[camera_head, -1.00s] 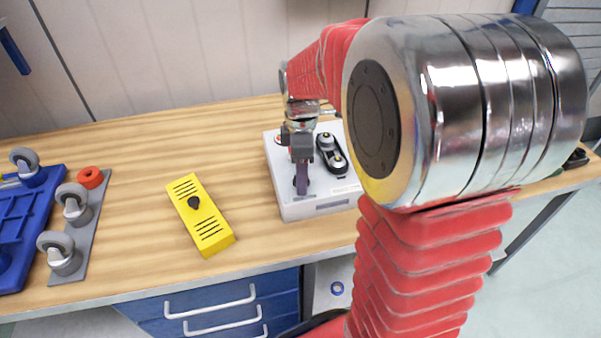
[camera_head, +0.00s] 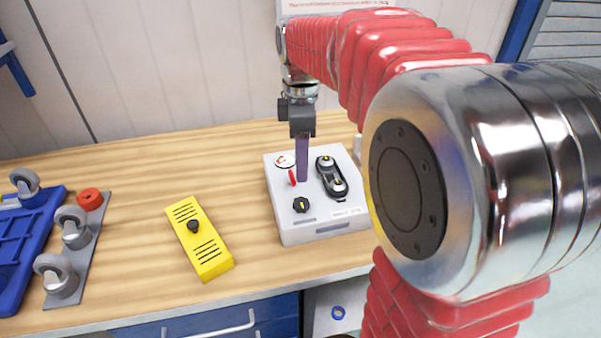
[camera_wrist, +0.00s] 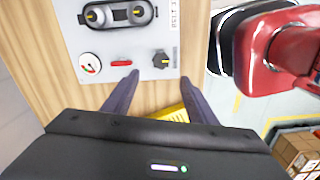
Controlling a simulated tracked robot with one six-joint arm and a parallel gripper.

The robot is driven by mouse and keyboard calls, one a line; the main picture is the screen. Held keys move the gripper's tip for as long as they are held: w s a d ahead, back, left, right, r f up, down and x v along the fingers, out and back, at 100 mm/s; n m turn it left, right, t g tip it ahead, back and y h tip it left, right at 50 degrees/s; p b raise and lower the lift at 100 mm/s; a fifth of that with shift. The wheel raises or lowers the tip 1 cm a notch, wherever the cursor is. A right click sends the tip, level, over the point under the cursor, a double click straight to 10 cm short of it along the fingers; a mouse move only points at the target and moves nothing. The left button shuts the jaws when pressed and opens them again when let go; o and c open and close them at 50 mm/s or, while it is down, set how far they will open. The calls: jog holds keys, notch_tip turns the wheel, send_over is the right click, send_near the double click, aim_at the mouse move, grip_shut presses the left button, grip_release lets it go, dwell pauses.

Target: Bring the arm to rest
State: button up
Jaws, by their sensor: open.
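My gripper (camera_head: 302,178) hangs from my red and chrome arm, pointing down above the grey control box on the workbench. In the wrist view my gripper (camera_wrist: 160,78) shows two dark purple fingers spread apart with nothing between them. The control box (camera_head: 325,232) has a round gauge (camera_head: 285,160), a red lever (camera_head: 292,178), a black knob (camera_head: 301,205) and a black oval part with two round terminals (camera_head: 331,177). The fingers appear apart from the box in the wrist view.
A yellow box (camera_head: 212,262) with a black knob lies left of the control box. Further left are a grey plate with casters (camera_head: 92,243), a red ring (camera_head: 90,199) and a blue slotted part (camera_head: 25,245). The wooden bench (camera_head: 150,185) is bare between them. A wall stands behind.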

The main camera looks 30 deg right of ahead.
jog(key=shift+r, duration=0.7)
jog(key=shift+m, duration=0.3)
jog(key=s+a+f+m+t, duration=0.2)
jog(key=s+a+m, duration=0.2)
jog(key=s+m, duration=0.2)
jog(key=s+a+f+m+t, duration=0.1)
jog(key=s+a+m+t, duration=0.2)
jog(key=s, duration=0.7)
jog(key=shift+s+a+f+m+t, duration=0.2)
jog(key=shift+a+f+m+t, duration=0.15)
jog(key=shift+a+m, duration=1.25)
jog(key=shift+d+m, duration=0.3)
jog(key=shift+c, duration=0.2)
